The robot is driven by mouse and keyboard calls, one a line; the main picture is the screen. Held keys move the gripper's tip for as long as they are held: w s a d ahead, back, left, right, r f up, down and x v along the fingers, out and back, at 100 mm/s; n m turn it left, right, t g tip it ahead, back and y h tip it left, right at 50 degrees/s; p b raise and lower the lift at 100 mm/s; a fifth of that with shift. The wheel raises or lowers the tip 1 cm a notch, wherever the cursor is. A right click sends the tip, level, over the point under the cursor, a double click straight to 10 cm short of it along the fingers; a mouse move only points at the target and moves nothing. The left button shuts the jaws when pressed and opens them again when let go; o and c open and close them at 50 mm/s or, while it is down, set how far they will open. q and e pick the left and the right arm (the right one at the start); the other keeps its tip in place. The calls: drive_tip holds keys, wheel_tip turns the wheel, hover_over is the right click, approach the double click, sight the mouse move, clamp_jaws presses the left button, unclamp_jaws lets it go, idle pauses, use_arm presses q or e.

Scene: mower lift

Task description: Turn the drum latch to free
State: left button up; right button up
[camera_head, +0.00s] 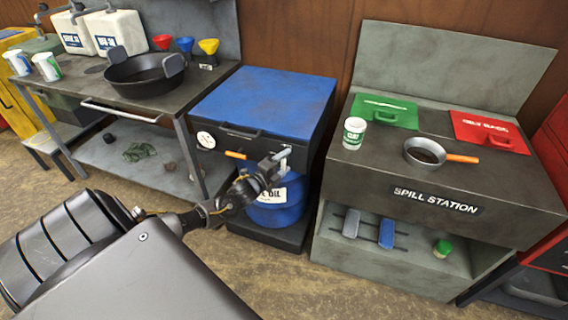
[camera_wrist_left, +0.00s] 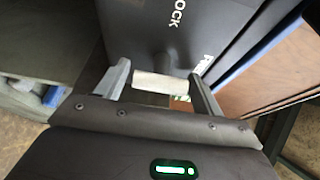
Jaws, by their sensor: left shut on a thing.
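The drum cabinet has a blue lid (camera_head: 265,100) and a dark front, with a blue drum (camera_head: 277,208) below it. My left gripper (camera_head: 279,160) is at the right part of that front. In the left wrist view, my left gripper (camera_wrist_left: 160,72) is shut on a pale bar-shaped latch handle (camera_wrist_left: 160,84), which lies across between the two fingers. The dark panel (camera_wrist_left: 165,35) behind it carries white lettering that reads "OCK" and, partly hidden, a word starting with "F". My right gripper is not in view.
An orange handle (camera_head: 236,155) and a round white dial (camera_head: 206,140) are on the cabinet front, left of my gripper. The grey spill station (camera_head: 340,180) stands close on the right. A workbench with a black pan (camera_head: 140,75) stands on the left. Bare floor lies in front.

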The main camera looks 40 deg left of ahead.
use_arm(q)
drive_tip(key=o, duration=0.9)
drive_tip(key=s, duration=1)
drive_tip(key=shift+s+a, duration=0.25)
drive_tip(key=shift+s, duration=0.1)
